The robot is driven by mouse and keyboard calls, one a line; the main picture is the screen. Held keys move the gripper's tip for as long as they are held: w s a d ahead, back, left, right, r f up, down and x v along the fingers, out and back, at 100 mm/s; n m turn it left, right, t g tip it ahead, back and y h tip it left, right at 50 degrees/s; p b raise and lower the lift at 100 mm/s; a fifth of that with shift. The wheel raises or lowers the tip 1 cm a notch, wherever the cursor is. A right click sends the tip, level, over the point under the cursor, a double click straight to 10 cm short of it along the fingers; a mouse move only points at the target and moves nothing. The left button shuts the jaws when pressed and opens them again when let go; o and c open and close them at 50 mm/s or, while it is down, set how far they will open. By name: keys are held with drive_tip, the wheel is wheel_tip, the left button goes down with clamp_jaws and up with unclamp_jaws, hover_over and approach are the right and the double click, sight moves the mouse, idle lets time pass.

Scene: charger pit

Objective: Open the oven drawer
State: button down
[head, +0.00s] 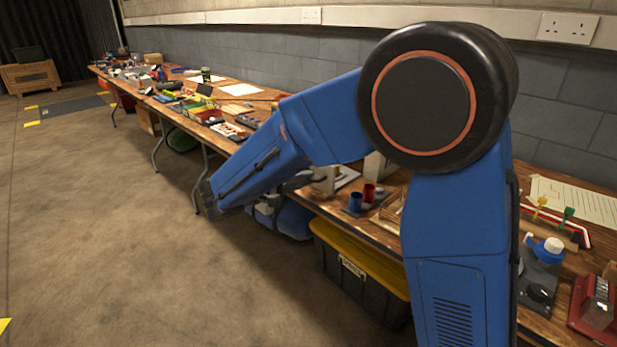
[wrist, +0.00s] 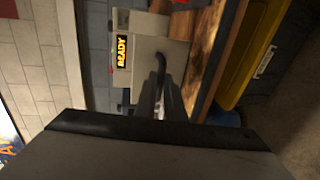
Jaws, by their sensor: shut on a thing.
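The oven is a pale beige box with a black and yellow "READY" label; in the wrist view its front (wrist: 148,50) appears turned on its side. A dark curved handle (wrist: 187,62) stands out from this front. My gripper (wrist: 157,88) has its dark fingers at the handle and is shut on it. In the head view the oven (head: 375,166) is mostly hidden behind my blue arm, and the gripper is too obscured to make out well. I cannot tell whether the drawer is shut or partly out.
The oven stands on a long wooden workbench (head: 240,150) along a grey block wall. Red and blue cups (head: 369,192) stand close by. A black bin with a yellow lid (head: 362,258) is under the bench. The floor (head: 110,230) to the left is clear.

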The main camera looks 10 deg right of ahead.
drive_tip(key=c, duration=1.9)
unclamp_jaws()
drive_tip(key=shift+o, duration=0.2)
drive_tip(key=v, duration=1.7)
drive_tip(key=shift+a, duration=0.2)
drive_tip(key=shift+s+r, duration=0.1)
